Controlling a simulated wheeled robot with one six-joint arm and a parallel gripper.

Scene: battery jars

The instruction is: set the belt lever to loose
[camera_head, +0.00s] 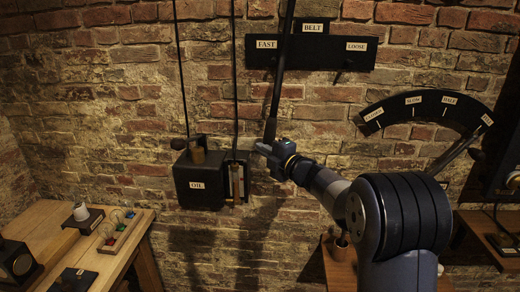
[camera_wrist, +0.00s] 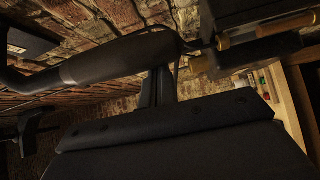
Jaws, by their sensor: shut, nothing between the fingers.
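The belt lever (camera_head: 279,80) is a long dark rod hanging in front of a black board (camera_head: 330,57) on the brick wall. The board has the labels FAST at left, BELT above and LOOSE at right. The lever crosses the board just right of FAST, and its lower end slants slightly left. My gripper (camera_head: 263,148) is shut and empty at the lever's lower end; whether they touch cannot be told. In the wrist view the dark lever handle (camera_wrist: 115,58) crosses just beyond the shut fingers (camera_wrist: 157,88).
A black OIL box (camera_head: 200,182) with thin rods hangs left of my gripper. A curved dial (camera_head: 425,104) with its own lever is at right. A wooden bench (camera_head: 45,225) with small items stands at lower left. Bare brick lies below the LOOSE side.

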